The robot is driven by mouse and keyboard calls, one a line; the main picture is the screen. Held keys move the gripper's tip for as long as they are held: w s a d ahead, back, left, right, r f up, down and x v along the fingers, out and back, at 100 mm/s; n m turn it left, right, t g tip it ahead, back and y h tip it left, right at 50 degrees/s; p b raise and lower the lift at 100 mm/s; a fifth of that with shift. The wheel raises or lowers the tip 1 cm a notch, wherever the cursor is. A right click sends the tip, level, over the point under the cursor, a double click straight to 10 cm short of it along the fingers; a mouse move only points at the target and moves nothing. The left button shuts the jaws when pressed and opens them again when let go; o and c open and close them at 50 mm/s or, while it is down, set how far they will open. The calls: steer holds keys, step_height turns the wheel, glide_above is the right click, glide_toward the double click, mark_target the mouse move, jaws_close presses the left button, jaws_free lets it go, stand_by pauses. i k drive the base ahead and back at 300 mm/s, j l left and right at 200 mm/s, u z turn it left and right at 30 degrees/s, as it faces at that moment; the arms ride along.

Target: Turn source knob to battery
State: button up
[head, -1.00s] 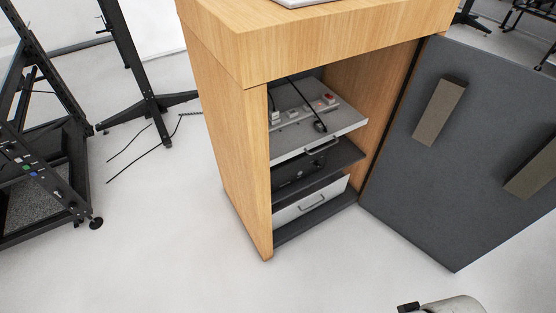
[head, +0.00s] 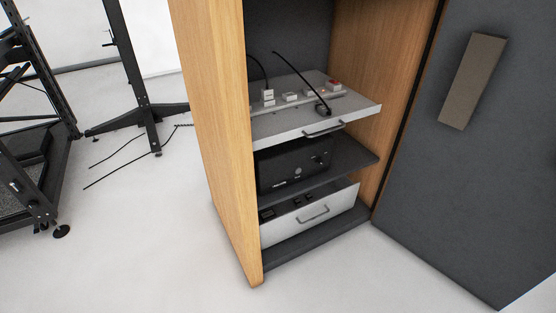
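The open wooden cabinet (head: 215,130) holds a black unit (head: 268,175) on its middle shelf. A small light round part (head: 298,173) shows on that unit's front; I cannot tell whether it is the source knob, and its markings are too small to read. Above it a grey pulled-out drawer (head: 275,140) carries a power strip with plugs (head: 267,97) and a red switch (head: 334,85). Below it another grey drawer (head: 345,201) is partly out, with dark parts inside that are hard to make out. My gripper is not in view.
The dark cabinet door (head: 430,190) stands wide open at the right, with a brown block (head: 473,82) on it. Black metal stands (head: 140,100) and loose cables are at the left. The pale floor in front of the cabinet is clear.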

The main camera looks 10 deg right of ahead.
mark_target(319, 161)
steer(key=i+l, duration=0.2)
steer(key=i, duration=0.2)
steer(key=i+l+z, duration=0.1)
steer(key=i+l, duration=0.15)
steer(key=i, duration=0.15)
